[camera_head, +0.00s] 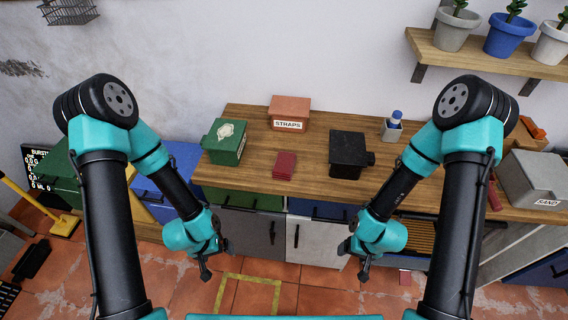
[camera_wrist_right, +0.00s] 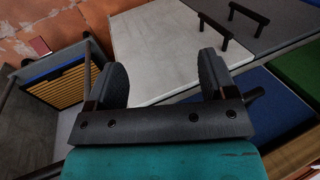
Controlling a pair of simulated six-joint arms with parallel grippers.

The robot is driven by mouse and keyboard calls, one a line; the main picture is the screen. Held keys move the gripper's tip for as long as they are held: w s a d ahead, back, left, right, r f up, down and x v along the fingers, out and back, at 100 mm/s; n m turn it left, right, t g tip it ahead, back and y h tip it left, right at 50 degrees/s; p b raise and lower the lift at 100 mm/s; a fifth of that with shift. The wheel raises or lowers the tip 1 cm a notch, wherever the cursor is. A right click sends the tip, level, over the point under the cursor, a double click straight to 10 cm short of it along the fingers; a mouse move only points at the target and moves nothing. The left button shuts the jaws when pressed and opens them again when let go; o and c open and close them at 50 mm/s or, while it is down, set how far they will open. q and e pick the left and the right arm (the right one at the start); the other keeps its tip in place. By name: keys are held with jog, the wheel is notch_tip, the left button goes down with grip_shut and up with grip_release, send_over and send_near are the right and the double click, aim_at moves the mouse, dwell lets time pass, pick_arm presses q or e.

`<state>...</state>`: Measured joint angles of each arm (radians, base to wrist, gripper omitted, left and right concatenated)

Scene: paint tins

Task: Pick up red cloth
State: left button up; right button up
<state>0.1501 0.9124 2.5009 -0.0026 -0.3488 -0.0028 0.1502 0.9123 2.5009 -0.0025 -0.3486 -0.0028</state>
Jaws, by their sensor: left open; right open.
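A folded red cloth (camera_head: 284,166) lies flat on the wooden worktop, between a green box and a black box. My left gripper (camera_head: 218,262) hangs in front of the cabinets, below and to the left of the cloth, empty. My right gripper (camera_head: 354,262) hangs in front of the cabinets, below and to the right of the cloth, also empty. In the right wrist view, the two fingers of the right gripper (camera_wrist_right: 165,78) are spread with nothing between them. The cloth on the worktop does not show in that view.
The wooden worktop (camera_head: 308,192) holds a green box (camera_head: 224,142), a STRAPS box (camera_head: 289,113), a black box (camera_head: 348,154) and a small pot with a blue-capped bottle (camera_head: 391,127). A shelf (camera_head: 480,56) with plant pots hangs at upper right. The worktop around the cloth is clear.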

jog(key=shift+o, duration=0.4)
jog(key=o, duration=0.4)
jog(key=shift+c, duration=0.2)
